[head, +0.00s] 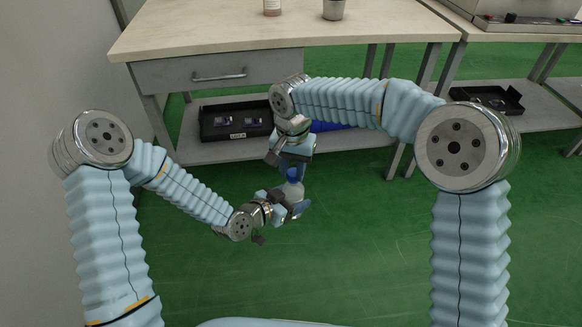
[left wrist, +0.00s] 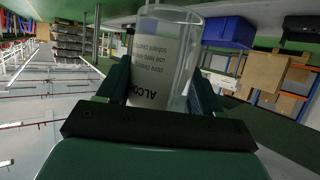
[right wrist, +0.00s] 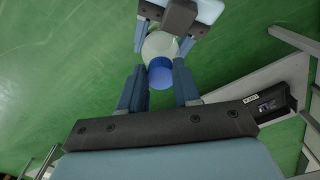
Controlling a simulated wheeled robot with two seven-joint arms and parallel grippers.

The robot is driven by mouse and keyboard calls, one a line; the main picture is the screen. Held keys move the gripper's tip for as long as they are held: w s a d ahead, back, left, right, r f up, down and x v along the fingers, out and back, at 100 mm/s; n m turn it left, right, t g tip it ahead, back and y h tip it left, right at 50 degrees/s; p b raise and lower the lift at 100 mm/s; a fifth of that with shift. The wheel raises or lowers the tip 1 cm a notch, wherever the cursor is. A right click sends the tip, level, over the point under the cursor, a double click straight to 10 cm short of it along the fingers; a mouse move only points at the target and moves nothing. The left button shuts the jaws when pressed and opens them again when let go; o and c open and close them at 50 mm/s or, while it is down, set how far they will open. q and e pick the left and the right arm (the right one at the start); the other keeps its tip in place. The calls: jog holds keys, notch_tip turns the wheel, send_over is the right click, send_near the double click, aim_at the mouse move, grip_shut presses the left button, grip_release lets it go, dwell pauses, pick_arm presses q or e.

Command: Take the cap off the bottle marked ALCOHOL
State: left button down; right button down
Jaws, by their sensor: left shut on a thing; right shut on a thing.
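The clear bottle (left wrist: 160,62) shows its white label with "ALCO" readable in the left wrist view. In the head view the bottle (head: 294,190) is held upright or nearly so, in the air above the floor. My left gripper (head: 288,207) is shut on its body. The blue cap (right wrist: 160,74) is at the top of the bottle, between the fingers of my right gripper (right wrist: 159,68). In the head view my right gripper (head: 293,160) reaches down from above, shut on the cap (head: 294,174). Whether the cap has loosened cannot be told.
A wooden-topped workbench (head: 200,35) with a drawer stands ahead, bearing a small bottle (head: 272,7) and a metal cup (head: 333,9). A black tray (head: 236,120) sits on its lower shelf. A second bench (head: 520,33) stands to the right. Green floor is clear around the grippers.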

pick_arm(q)
jog(key=shift+s+d, duration=0.15)
jog(key=shift+s, duration=0.05)
pick_arm(e)
jog(key=n, duration=0.6)
jog(key=shift+w+d+r, duration=0.1)
jog(key=shift+w+d, duration=0.1)
jog(key=n, duration=0.3)
jog(key=shift+d, duration=0.1)
jog(key=n, duration=0.5)
jog(key=shift+w+d+n, duration=0.1)
jog(key=shift+n, duration=0.3)
jog(key=n, duration=0.8)
jog(key=shift+w+n, duration=0.2)
jog(key=shift+n, duration=0.2)
jog(key=n, duration=0.8)
jog(key=shift+w+n, duration=0.2)
jog(key=shift+n, duration=0.1)
jog(key=n, duration=0.4)
jog(key=shift+a, duration=0.2)
pick_arm(q)
jog(key=shift+w, duration=0.1)
pick_arm(e)
jog(key=shift+r, duration=0.1)
